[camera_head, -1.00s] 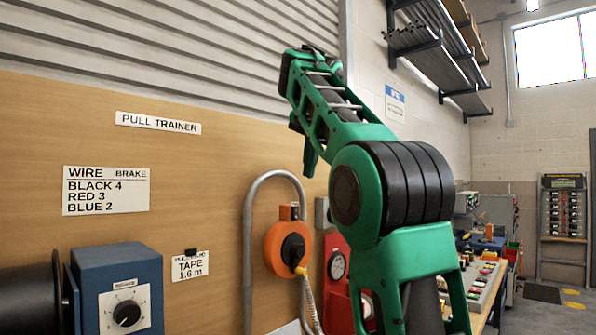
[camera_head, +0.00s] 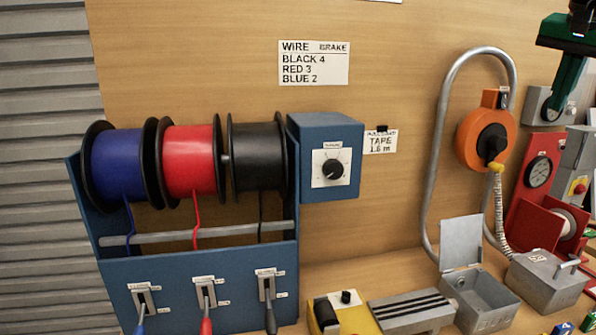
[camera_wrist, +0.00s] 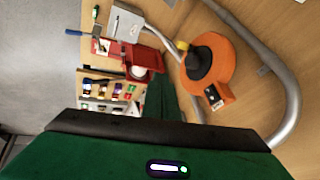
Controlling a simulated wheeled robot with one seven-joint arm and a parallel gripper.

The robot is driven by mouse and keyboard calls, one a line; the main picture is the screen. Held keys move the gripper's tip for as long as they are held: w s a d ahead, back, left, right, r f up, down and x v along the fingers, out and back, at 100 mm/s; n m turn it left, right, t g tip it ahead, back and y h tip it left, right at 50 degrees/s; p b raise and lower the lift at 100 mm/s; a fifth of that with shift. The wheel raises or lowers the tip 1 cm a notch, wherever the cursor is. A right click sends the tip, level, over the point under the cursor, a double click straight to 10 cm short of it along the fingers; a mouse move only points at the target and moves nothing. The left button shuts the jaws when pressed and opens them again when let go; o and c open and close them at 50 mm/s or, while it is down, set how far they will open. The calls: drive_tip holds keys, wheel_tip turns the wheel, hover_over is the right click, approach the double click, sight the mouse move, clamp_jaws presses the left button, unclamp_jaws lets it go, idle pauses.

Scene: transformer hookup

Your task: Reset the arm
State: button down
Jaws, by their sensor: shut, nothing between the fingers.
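My gripper (camera_head: 562,88) is at the upper right of the head view, its green fingers pointing down, shut and empty. It hangs in the air to the right of the orange tape reel (camera_head: 484,138), apart from it. Part of the gripper is cut off by the frame's edge. In the wrist view the green gripper body fills the bottom, with the orange reel (camera_wrist: 208,70) beyond it and the bent grey conduit (camera_wrist: 290,100) to its right.
A blue rack holds blue (camera_head: 117,165), red (camera_head: 190,160) and black (camera_head: 258,155) wire spools, with levers below. A dial box (camera_head: 330,160) stands beside it.

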drive_tip(key=s+a+f+n+g+y, duration=0.1)
drive_tip(key=s+a+f+n, duration=0.1)
drive_tip(key=s+a+f, duration=0.3)
drive_tip(key=s+a+f+n+g+y, duration=0.1)
drive_tip(key=s+a+f, duration=0.3)
drive_tip(key=s+f, duration=0.8)
drive_tip(key=s+a+f+n+g+y, duration=0.1)
drive_tip(key=s+a+f, duration=0.4)
drive_tip(key=f, duration=1.6)
drive_tip(key=s+n+g, duration=0.1)
drive_tip(key=s+n, duration=0.1)
drive_tip(key=s, duration=0.2)
drive_tip(key=shift+s+a+f+n+y, duration=0.2)
drive_tip(key=shift+s+a+n+y, duration=0.1)
drive_tip(key=shift+s+a, duration=0.05)
drive_tip(key=shift+w+f+g, duration=0.2)
drive_tip(key=shift+w+g, duration=0.1)
drive_tip(key=shift+w, duration=0.3)
